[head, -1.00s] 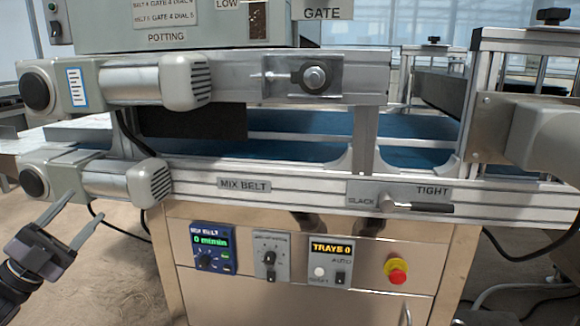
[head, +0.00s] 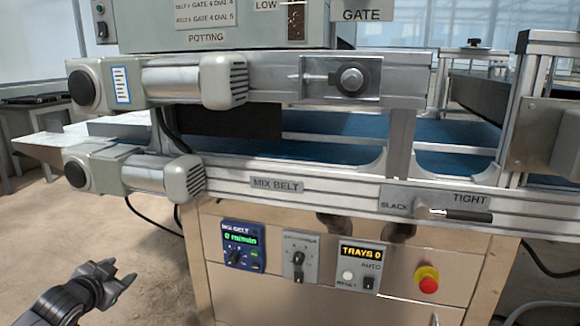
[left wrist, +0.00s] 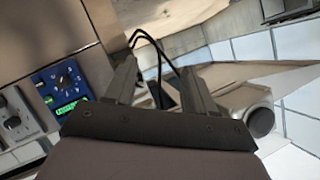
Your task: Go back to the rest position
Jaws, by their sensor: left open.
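My left gripper (head: 118,279) is at the lower left of the head view, in front of and to the left of the machine's steel cabinet. Its fingers are apart, and nothing is between them. In the left wrist view the two fingers (left wrist: 158,85) stand apart, with black cables and floor behind the gap. My right gripper is not in view.
The blue MIX BELT panel (head: 240,246) reads 0 m/min; it also shows in the left wrist view (left wrist: 62,85). A dial box (head: 299,257), TRAYS 0 panel (head: 360,265), red stop button (head: 427,279) and tension lever (head: 455,214) are nearby. Floor at left (head: 60,230) is clear.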

